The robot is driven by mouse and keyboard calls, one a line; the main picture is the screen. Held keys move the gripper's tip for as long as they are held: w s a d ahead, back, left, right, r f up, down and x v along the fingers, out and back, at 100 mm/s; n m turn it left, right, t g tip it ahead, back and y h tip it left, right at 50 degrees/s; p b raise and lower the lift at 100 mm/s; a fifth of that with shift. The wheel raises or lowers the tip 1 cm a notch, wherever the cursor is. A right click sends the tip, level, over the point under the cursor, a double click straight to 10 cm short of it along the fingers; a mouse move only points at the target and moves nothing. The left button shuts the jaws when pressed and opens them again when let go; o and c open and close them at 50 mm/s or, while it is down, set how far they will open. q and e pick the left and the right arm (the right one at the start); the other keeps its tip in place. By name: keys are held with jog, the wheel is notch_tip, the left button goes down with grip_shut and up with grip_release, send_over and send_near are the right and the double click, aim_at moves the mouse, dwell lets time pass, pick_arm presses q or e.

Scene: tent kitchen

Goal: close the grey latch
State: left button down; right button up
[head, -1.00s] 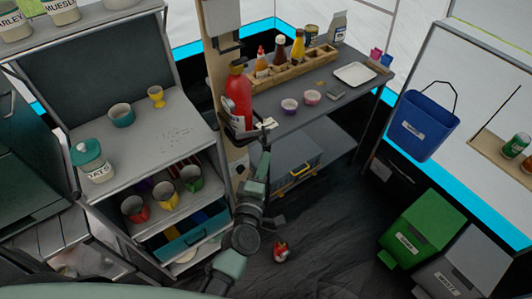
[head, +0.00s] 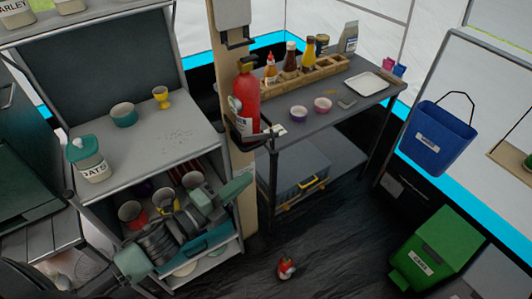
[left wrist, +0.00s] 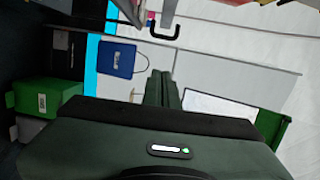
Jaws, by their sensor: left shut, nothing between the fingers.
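A small light grey piece (head: 275,131), which looks like the latch, sticks out to the right from the dark bracket around the red fire extinguisher (head: 246,98) on the post. It is too small to tell how far it is open. My left arm comes in from the lower left across the shelf. My left gripper (head: 240,185) is shut and empty, below and left of the bracket and apart from it. The left wrist view shows its closed fingers (left wrist: 162,88) with nothing between them. I cannot make out the latch there. My right gripper is not in view.
The shelf unit (head: 150,150) with cups stands close to my left arm. A table (head: 290,130) with bottles and bowls is behind the bracket. A small red object (head: 286,267) lies on the floor. A green bin (head: 432,255) is at lower right.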

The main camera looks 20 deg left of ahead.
aim_at(272, 145)
pick_arm(q)
jog(key=w+d+p, duration=0.2)
jog(key=w+d, duration=0.1)
jog(key=w, duration=0.7)
jog(key=shift+w+f+p, duration=0.2)
jog(key=shift+w+p, duration=0.2)
jog(key=w+n+t+y+b, duration=0.1)
jog(key=y, duration=0.1)
jog(key=w+n+y, duration=0.1)
jog(key=n, duration=0.1)
jog(key=shift+w+d+t+y+b, duration=0.1)
jog(key=shift+d+t+y+b, duration=0.25)
jog(key=shift+d+t+y, duration=0.05)
jog(key=shift+w+y, duration=0.3)
jog(key=shift+w, duration=0.35)
jog(key=shift+s, duration=0.1)
